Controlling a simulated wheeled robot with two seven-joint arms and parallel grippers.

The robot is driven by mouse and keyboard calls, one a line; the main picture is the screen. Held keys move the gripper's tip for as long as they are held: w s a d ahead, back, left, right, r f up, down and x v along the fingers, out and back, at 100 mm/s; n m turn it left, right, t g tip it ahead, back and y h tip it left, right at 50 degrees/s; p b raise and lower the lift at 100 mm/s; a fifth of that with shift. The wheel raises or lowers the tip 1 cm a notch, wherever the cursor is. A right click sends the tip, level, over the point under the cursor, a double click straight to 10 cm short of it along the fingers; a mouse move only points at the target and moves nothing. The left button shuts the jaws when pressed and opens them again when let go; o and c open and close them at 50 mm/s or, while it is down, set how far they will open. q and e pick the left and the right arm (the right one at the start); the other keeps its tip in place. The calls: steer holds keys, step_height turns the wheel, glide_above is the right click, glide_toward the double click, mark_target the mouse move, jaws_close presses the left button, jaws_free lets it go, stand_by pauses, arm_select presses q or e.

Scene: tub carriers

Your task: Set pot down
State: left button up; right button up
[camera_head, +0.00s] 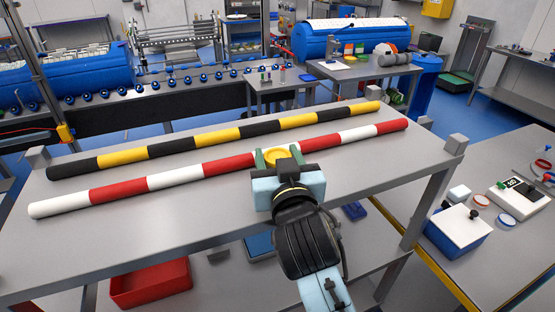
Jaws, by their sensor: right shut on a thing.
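My right gripper (279,157) reaches in from the bottom over the grey table (130,235). Its two green fingers are shut on a small round yellow pot (274,153), of which only the upper part shows. The gripper body hides the pot's lower part, so I cannot tell whether it touches the table. The pot is by the red-and-white pole (175,179), and the gripper covers a stretch of that pole. My left gripper is not in view.
A black-and-yellow pole (222,137) lies behind the red-and-white one. Metal blocks (456,144) stand at the table's corners. The tabletop's front left is clear. A red bin (150,283) sits below. A side bench at right holds a blue-and-white box (458,233).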

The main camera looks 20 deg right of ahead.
steer(key=shift+f, duration=0.4)
steer(key=o, duration=1)
steer(key=shift+r, duration=0.15)
